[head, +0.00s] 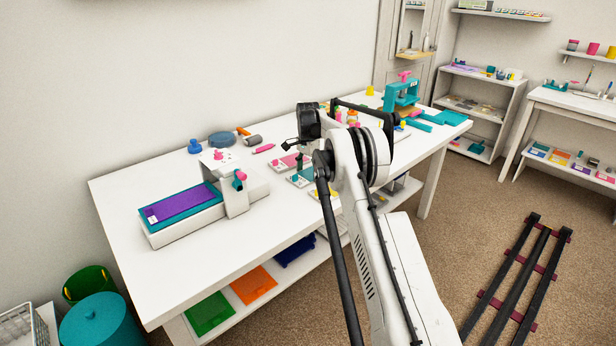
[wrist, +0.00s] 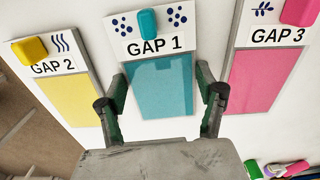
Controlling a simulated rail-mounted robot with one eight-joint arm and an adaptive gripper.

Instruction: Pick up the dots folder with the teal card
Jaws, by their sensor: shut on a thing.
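The dots folder (wrist: 155,43) is a white board marked "GAP 1" with two clusters of dark blue dots and a teal tab (wrist: 147,22). Its teal card (wrist: 160,88) fills the part below the label. My gripper (wrist: 163,84) has one finger at each long side of the card and is shut on the folder. In the head view the teal card (head: 300,180) shows on the white table, partly behind my arm. I cannot tell whether the folder is lifted off the table.
The "GAP 2" folder with a yellow card (wrist: 65,98) lies to the left, and the "GAP 3" folder with a pink card (wrist: 262,80) to the right. A machine with a purple sheet (head: 180,203) stands on the table's left part. A teal press (head: 400,97) stands at the far end.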

